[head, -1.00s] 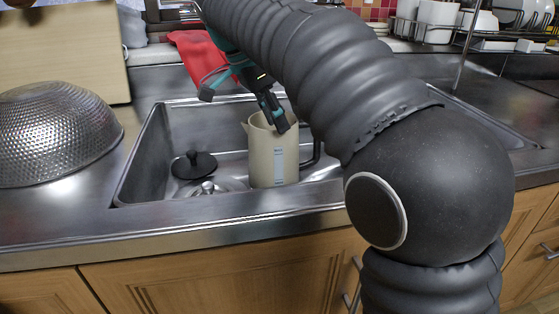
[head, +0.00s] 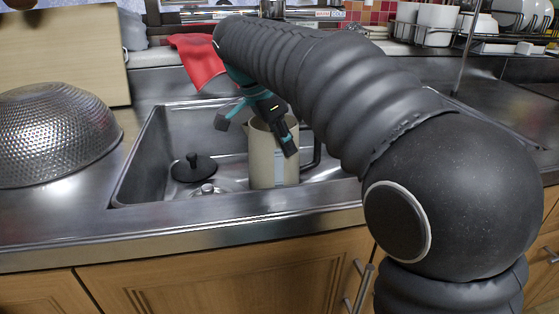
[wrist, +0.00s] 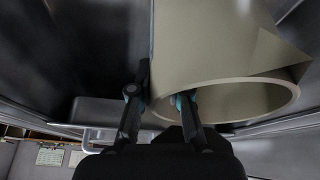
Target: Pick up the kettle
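The kettle (head: 262,160) is a cream, straight-sided pot with a spout at its left and a dark handle (head: 312,148) at its right. It stands upright in the sink, its open top facing up. My gripper (head: 256,134) is open at the kettle's upper part, with one finger left of it and the other in front of it in the head view. In the wrist view, the kettle's body and round mouth (wrist: 272,88) fill the right side. There, the right finger overlaps the mouth and the left finger is outside it. I cannot tell whether either finger touches.
The steel sink (head: 140,158) surrounds the kettle, with a black round lid (head: 194,168) at its left. A perforated metal bowl (head: 55,135) sits on the left counter. A red cloth (head: 197,62) hangs behind. A dish rack (head: 440,28) stands back right.

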